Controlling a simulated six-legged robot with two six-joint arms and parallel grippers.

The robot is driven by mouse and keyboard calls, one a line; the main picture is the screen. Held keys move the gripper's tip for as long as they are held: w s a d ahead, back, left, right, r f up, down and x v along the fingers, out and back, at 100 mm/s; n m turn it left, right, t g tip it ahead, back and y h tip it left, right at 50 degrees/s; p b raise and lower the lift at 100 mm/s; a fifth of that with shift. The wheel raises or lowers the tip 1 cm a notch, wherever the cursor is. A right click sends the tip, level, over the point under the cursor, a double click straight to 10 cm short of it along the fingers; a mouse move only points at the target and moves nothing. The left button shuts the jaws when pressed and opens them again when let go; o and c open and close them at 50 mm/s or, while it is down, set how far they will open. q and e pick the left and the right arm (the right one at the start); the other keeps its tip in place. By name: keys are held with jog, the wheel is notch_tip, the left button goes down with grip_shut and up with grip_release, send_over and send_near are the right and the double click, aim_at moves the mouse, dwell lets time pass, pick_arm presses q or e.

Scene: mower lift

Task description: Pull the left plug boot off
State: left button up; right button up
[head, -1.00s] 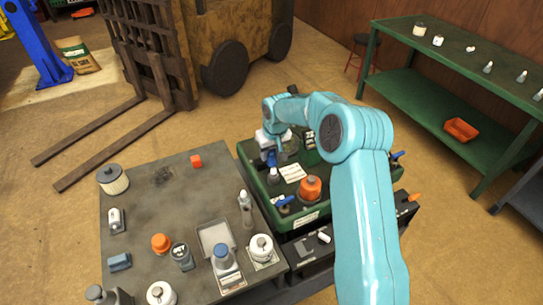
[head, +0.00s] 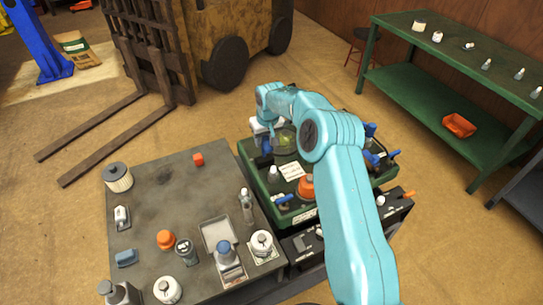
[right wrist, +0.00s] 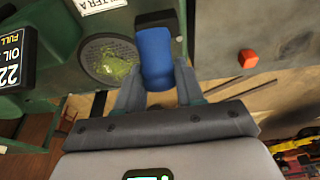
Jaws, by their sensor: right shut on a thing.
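My right gripper (head: 264,138) is above the left part of the green mower (head: 255,181). In the right wrist view, its two fingers (right wrist: 158,88) are closed around a blue plug boot (right wrist: 155,55). The boot also shows in the head view (head: 266,148), held under the gripper. A pale plug (head: 273,174) stands bare on the deck below the boot, and the two look apart. My left gripper is not in view.
An orange cap (head: 306,187) and a blue handle (head: 284,199) are close to the plug. A grey workbench (head: 150,205) with bottles and cans stands at the left. A green shelf table (head: 420,95) stands at the right.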

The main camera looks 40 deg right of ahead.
jog(key=shift+w+d+f+p, duration=0.15)
jog(key=shift+w+p, duration=0.25)
jog(key=shift+w, duration=0.25)
jog(key=shift+o, duration=0.2)
jog(key=shift+w+d+f, duration=0.15)
jog(key=shift+w+d, duration=0.05)
jog(key=shift+w, duration=0.4)
jog(key=shift+w+d+f+p, duration=0.15)
jog(key=shift+w+f+p, duration=0.2)
jog(key=shift+w, duration=0.2)
jog(key=o, duration=0.4)
jog(key=shift+o, duration=1.4)
jog(key=shift+w, duration=0.15)
jog(key=shift+d, duration=0.1)
jog(key=shift+r, duration=0.25)
